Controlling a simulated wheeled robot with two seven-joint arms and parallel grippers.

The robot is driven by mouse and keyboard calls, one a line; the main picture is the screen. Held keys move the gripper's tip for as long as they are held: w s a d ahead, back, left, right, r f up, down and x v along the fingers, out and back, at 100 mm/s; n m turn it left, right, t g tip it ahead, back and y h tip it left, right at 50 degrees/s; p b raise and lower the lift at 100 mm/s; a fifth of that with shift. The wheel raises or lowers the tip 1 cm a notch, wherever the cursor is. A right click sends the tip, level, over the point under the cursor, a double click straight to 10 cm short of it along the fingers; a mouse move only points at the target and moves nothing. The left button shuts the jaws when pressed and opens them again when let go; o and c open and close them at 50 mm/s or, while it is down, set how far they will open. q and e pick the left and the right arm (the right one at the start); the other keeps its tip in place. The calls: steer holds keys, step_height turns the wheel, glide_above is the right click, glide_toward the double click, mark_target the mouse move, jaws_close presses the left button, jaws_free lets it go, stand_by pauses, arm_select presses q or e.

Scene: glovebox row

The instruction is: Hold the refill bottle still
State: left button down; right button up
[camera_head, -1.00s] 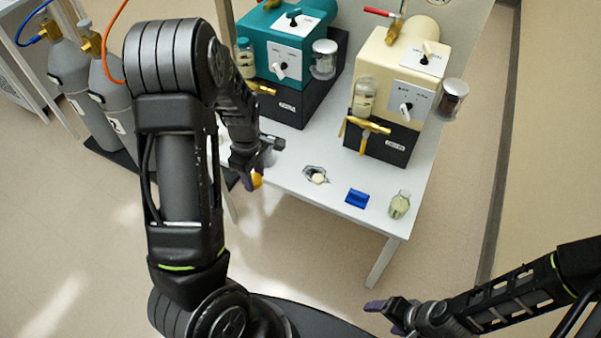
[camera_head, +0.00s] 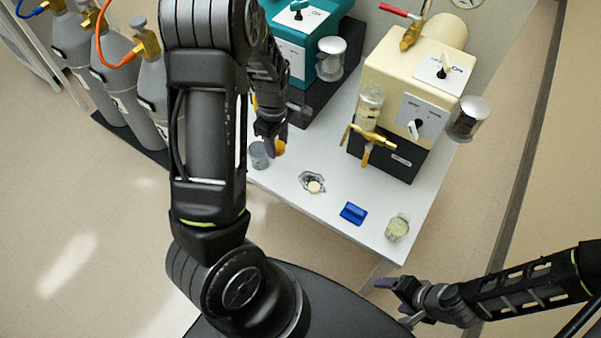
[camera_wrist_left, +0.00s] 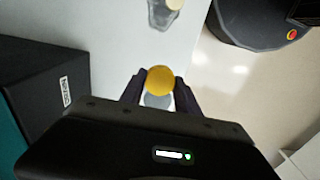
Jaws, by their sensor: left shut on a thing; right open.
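My left gripper (camera_head: 271,140) is over the left part of the white table (camera_head: 290,165), shut on a yellow-topped thing (camera_head: 279,147). In the left wrist view the round yellow top (camera_wrist_left: 160,79) sits between the dark fingers. Its body is hidden. A small grey cylinder (camera_head: 259,156) stands beside and below it. A small clear bottle with pale green contents (camera_head: 397,228) stands at the table's front right corner, apart from both grippers; I cannot tell which is the refill bottle. My right gripper (camera_head: 394,302) is open and empty, off the front edge.
A cream machine (camera_head: 418,75) with a brass tap and a teal machine (camera_head: 305,40) stand behind. Gas cylinders (camera_head: 115,85) stand at left.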

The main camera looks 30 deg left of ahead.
arm_select(q)
glide_above(280, 170)
steer(key=shift+f+b, duration=0.35)
steer(key=shift+f, duration=2.8)
steer(key=shift+f, duration=1.9)
steer(key=shift+f, duration=0.1)
steer(key=c, duration=0.9)
jaws_free()
steer(key=shift+r, duration=0.25)
step_height(280, 170, up, 12)
steer(key=shift+f+p, duration=0.1)
steer(key=shift+p, duration=0.45)
